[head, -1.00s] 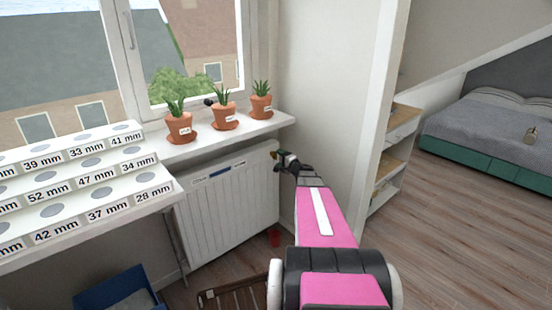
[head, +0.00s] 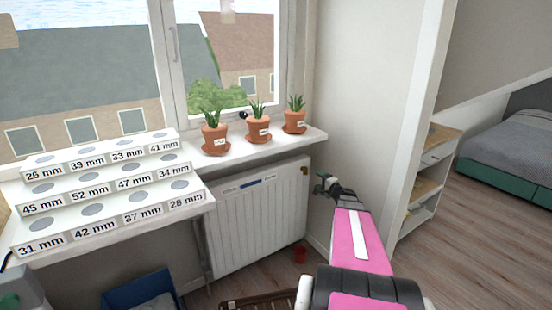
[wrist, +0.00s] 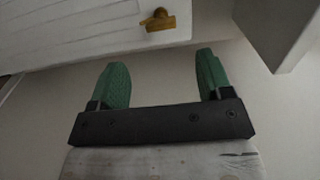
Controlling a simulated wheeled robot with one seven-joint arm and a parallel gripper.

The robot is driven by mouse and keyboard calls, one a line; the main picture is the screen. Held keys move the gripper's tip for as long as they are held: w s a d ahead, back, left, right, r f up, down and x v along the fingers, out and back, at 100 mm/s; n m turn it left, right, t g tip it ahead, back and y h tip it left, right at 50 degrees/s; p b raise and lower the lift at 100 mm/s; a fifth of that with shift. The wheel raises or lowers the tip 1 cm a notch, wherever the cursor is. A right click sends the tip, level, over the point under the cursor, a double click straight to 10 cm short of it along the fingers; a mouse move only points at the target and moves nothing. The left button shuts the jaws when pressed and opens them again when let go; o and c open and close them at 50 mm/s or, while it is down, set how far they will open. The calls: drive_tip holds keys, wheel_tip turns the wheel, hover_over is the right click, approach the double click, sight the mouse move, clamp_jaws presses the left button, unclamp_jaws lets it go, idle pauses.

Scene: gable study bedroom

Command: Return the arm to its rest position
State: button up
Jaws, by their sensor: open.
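My arm is pink and black and reaches forward in the head view, near the right end of the white radiator (head: 258,215). My gripper (head: 322,182) is at its far end, small in that view, beside the radiator and in front of the wall. In the wrist view my gripper (wrist: 158,82) shows two green fingers spread wide apart with nothing between them. A brass valve (wrist: 158,20) on a white surface shows beyond the fingers.
Several potted plants stand on the windowsill, one at its right end (head: 294,122). A stepped white rack (head: 110,205) with millimetre labels is at left. A blue bin (head: 135,290) and a red cup (head: 300,254) are on the floor. Shelves (head: 425,185) stand right; open floor (head: 470,240) lies beyond.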

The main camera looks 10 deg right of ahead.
drive_tip(key=s+a+f+n+g+y, duration=0.1)
drive_tip(key=s+a+f+n+g, duration=0.15)
drive_tip(key=a, duration=0.45)
drive_tip(key=s+a+f+n+g+y, duration=0.1)
drive_tip(key=s+a+n+g, duration=0.25)
drive_tip(key=a, duration=0.45)
drive_tip(key=s+a+f+n+g, duration=0.2)
drive_tip(key=s+a+n+g, duration=0.15)
drive_tip(key=a, duration=0.35)
drive_tip(key=s+a+f+n+g+h, duration=0.1)
drive_tip(key=s+a+n+g+h, duration=0.1)
drive_tip(key=s, duration=0.5)
drive_tip(key=s+a+f+n+g+h, duration=0.1)
drive_tip(key=s+a+n+g+h, duration=0.1)
drive_tip(key=s+g+h, duration=0.3)
drive_tip(key=s+h, duration=0.1)
drive_tip(key=s, duration=0.1)
drive_tip(key=shift+s+a, duration=0.3)
drive_tip(key=shift+a, duration=0.05)
drive_tip(key=shift+n+g, duration=0.25)
